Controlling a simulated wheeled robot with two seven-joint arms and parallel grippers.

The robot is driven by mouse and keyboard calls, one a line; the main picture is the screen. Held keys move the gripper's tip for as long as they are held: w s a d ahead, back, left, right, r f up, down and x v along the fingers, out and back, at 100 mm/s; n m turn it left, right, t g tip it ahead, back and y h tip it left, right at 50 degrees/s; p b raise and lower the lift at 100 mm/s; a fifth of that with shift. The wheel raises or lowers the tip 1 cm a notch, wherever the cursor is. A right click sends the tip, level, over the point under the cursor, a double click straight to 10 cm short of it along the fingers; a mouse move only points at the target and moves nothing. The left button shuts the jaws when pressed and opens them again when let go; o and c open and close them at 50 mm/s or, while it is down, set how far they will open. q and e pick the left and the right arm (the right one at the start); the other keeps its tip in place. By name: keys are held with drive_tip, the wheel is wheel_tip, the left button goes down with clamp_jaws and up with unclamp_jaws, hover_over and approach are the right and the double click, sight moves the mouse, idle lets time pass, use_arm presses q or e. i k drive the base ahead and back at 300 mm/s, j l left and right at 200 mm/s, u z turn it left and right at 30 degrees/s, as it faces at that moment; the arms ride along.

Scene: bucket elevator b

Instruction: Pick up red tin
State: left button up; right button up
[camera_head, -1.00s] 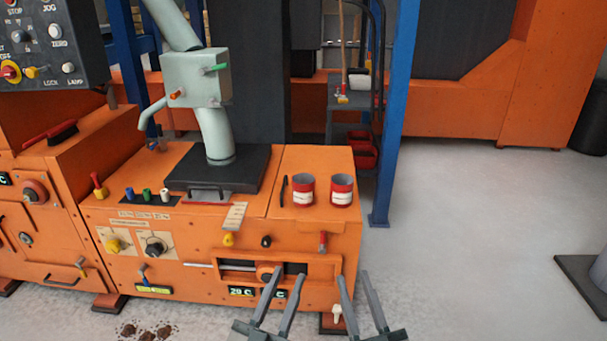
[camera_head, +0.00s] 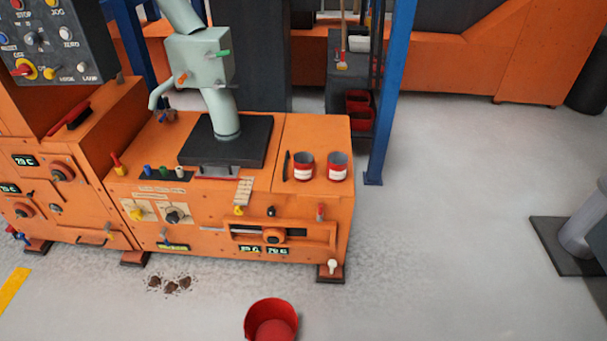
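Two red tins with white labels stand upright side by side on the right part of the orange machine's top. One is the left tin (camera_head: 303,168), the other the right tin (camera_head: 338,168). Both look open at the top with grey insides. A small gap separates them. Neither of my grippers is in view now, and nothing touches the tins.
A red bucket (camera_head: 271,320) shows at the bottom edge, partly cut off. The orange machine (camera_head: 310,205) has knobs and levers on its front. A blue post (camera_head: 391,100) stands behind its right side. Brown debris (camera_head: 170,285) lies on the floor.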

sight(302, 161)
drive_tip(key=i+l+u, duration=0.2)
drive_tip(key=i+l, duration=0.2)
drive_tip(key=l, duration=0.2)
drive_tip(key=i+l+u, duration=0.15)
drive_tip(key=l, duration=0.2)
drive_tip(key=i+l+u, duration=0.1)
drive_tip(key=i+l, duration=0.15)
drive_tip(key=i+l+u, duration=0.1)
drive_tip(key=l, duration=0.35)
drive_tip(key=i+l+u, duration=0.1)
drive_tip(key=l, duration=0.3)
drive_tip(key=i, duration=0.15)
